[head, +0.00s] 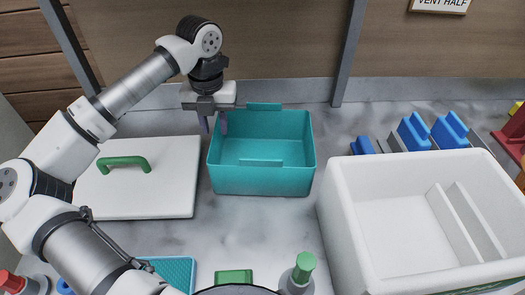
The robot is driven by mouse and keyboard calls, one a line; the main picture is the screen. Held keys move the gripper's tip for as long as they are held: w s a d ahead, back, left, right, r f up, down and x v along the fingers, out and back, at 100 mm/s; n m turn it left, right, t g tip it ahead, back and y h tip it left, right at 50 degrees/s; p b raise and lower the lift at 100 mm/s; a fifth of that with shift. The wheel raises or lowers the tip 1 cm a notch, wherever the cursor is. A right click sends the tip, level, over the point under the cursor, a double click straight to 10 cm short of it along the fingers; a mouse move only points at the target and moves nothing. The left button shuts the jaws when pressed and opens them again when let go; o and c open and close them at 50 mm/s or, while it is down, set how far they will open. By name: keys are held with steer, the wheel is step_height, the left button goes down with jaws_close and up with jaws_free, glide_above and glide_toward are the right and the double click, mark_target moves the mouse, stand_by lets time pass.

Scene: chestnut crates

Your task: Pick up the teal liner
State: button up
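The teal liner (261,180) is an open, empty box with a tab at its back rim and another at its front. It stands on the grey worktop in the middle of the head view. My gripper (213,124) points down at the liner's back left corner. One finger shows left of the left wall and the other on its inner side, with a gap between them. The fingers look apart from the wall, but exact contact and depth are hard to tell.
A white lid (170,195) with a green handle lies left of the liner. A large white crate (345,230) with a divider stands close on its right. Blue blocks (413,133) sit behind the crate. A green-topped bottle (304,265) stands in front. A wooden wall (285,45) closes the back.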

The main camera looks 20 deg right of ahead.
steer(key=shift+s+a+f+p, duration=0.15)
steer(key=shift+f+p, duration=0.45)
steer(key=shift+f, duration=0.85)
steer(key=shift+a+f+p, duration=0.1)
steer(key=shift+f+p, duration=0.5)
steer(key=shift+f, duration=0.85)
steer(key=shift+c, duration=0.4)
jaws_close()
